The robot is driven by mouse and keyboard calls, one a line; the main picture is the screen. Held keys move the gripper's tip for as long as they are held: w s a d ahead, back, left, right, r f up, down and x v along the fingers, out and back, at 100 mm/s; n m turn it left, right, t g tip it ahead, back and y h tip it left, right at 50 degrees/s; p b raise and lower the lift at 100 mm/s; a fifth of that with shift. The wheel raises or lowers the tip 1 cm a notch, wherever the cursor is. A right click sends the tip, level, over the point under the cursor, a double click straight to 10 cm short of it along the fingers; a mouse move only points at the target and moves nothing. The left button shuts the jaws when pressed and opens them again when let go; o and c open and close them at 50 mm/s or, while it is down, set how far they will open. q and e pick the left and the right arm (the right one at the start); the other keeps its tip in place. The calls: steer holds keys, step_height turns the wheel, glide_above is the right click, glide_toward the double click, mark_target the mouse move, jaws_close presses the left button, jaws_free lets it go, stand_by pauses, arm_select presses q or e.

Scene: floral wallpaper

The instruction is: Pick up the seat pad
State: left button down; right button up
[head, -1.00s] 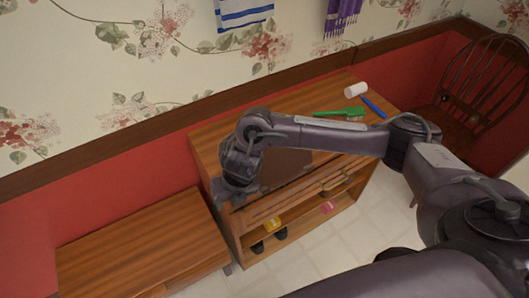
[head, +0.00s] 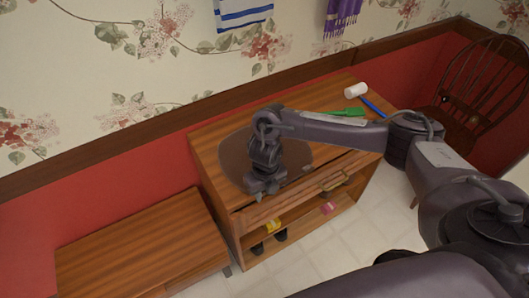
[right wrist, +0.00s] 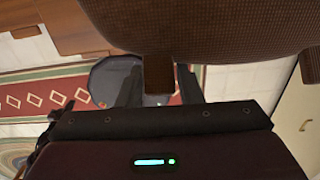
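The seat pad (head: 234,158) is a brown, rounded flat pad lying on the wooden cabinet top. My right arm hides part of it in the head view. In the right wrist view the pad (right wrist: 215,28) fills the top, with a woven surface and a narrow tab hanging toward the gripper. My right gripper (head: 268,192) is at the pad's front edge. In the right wrist view its two fingers (right wrist: 160,88) are apart, one on each side of the tab, with small gaps showing. My left gripper is not in view.
The cabinet (head: 205,139) also bears a green brush-like item (head: 347,112), a blue-handled tool (head: 374,107) and a white cylinder (head: 356,90). A lower wooden bench (head: 140,245) stands left. A dark chair (head: 478,85) stands right. The wall is close behind.

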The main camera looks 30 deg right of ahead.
steer(key=shift+f, duration=0.1)
steer(key=shift+c, duration=0.3)
jaws_close()
